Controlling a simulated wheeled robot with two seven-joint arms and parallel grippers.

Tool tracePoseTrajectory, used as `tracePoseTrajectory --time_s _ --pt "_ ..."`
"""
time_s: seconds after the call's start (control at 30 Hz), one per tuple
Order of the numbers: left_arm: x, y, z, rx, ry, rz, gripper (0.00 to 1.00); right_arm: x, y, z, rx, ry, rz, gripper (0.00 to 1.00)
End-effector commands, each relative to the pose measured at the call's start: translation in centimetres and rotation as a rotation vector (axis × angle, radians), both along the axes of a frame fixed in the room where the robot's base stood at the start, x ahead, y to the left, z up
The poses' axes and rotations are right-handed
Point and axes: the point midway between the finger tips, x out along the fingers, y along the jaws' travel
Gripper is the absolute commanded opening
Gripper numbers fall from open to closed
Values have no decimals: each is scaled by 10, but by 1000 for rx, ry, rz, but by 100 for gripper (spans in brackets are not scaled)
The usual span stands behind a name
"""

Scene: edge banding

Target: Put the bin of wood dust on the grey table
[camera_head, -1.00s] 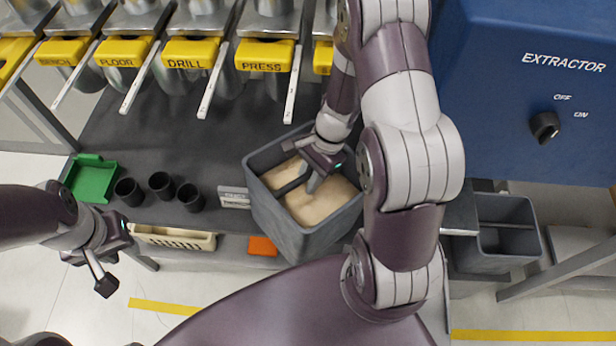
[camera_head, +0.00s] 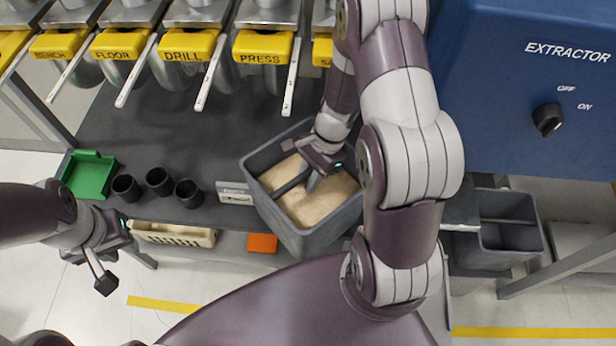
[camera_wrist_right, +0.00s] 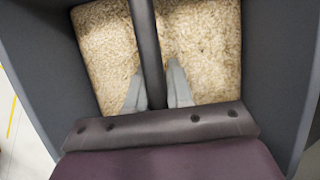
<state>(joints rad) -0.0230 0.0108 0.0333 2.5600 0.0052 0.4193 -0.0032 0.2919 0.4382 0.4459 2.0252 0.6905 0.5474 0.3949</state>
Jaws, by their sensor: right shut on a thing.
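The grey bin of wood dust (camera_head: 318,236) is in the middle of the head view, at the front edge of the dark grey table (camera_head: 150,125). Pale wood dust (camera_head: 318,203) lies in it, and it is turned at an angle. My right gripper (camera_head: 302,180) reaches into the bin from above and is shut on its middle bar; in the right wrist view the fingers (camera_wrist_right: 158,90) sit on both sides of the bar (camera_wrist_right: 147,50). I cannot tell whether the bin touches the table. My left gripper (camera_head: 108,265) hangs empty at the left, in front of the table; its finger gap is unclear.
A green tray (camera_head: 90,176), three black cups (camera_head: 158,182) and a small sign (camera_head: 234,193) stand left of the bin. A cream basket (camera_head: 175,235) and an orange box (camera_head: 262,243) sit lower down. Another grey bin (camera_head: 508,235) is under the blue extractor (camera_head: 530,90).

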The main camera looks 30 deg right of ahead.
Motion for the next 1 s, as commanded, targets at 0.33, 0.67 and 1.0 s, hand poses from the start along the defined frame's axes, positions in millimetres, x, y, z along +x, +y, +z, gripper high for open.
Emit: tracePoseTrajectory --time_s 0.33,0.67,1.0 --pt "0 0 -4 0 0 0 29 -2 -1 -6 -2 4 0 0" --pt "0 0 -4 0 0 0 29 -2 0 -7 -1 5 0 51" --pt "0 0 13 0 0 0 29 -2 -1 10 -1 7 3 51"
